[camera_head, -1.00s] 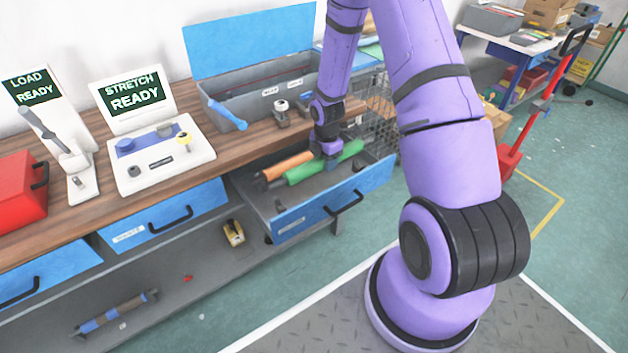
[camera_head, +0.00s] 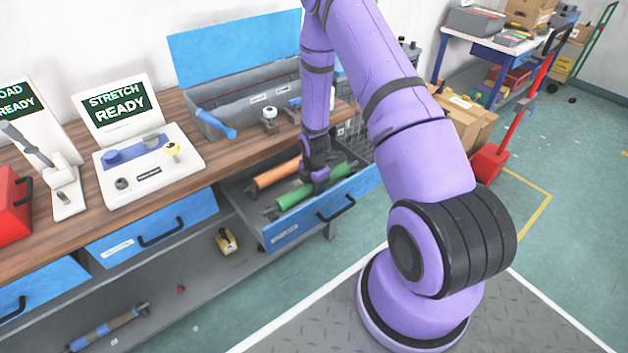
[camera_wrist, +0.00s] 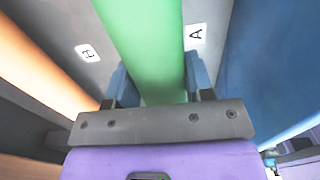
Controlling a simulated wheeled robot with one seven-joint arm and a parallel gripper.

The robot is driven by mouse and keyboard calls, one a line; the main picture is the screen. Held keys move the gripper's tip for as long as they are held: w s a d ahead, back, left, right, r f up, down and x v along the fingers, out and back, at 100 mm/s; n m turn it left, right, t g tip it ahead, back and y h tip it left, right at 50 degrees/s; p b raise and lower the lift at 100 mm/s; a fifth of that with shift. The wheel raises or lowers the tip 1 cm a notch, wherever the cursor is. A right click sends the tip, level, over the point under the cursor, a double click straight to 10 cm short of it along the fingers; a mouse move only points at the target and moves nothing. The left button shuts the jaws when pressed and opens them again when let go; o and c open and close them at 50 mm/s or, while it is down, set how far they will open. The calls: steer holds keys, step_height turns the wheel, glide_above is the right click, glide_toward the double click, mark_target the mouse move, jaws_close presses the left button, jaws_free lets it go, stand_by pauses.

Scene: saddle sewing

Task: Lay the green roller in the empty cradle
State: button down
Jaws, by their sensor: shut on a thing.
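The green roller (camera_head: 295,197) is in or just above the open drawer (camera_head: 290,233), near its front panel and roughly parallel to the orange roller (camera_head: 278,174). My gripper (camera_head: 318,183) is shut on the green roller around its middle. In the wrist view the green roller (camera_wrist: 148,45) runs between the two blue fingers, with the orange roller (camera_wrist: 38,75) to its left. A label that reads A (camera_wrist: 195,34) lies just right of the green roller, and another label (camera_wrist: 88,52) lies left of it. The cradle under the green roller is hidden; I cannot tell whether the roller touches it.
The blue drawer front stands close on the near side; it also shows in the wrist view (camera_wrist: 270,60). A grey toolbox (camera_head: 245,105) with a blue lid and a control panel reading STRETCH READY (camera_head: 148,165) stand on the wooden bench. A striped roller (camera_head: 105,330) lies on the lower shelf.

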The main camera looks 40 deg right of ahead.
steer(key=shift+f, duration=0.75)
steer(key=shift+f, duration=0.1)
steer(key=shift+c, duration=2.4)
jaws_free()
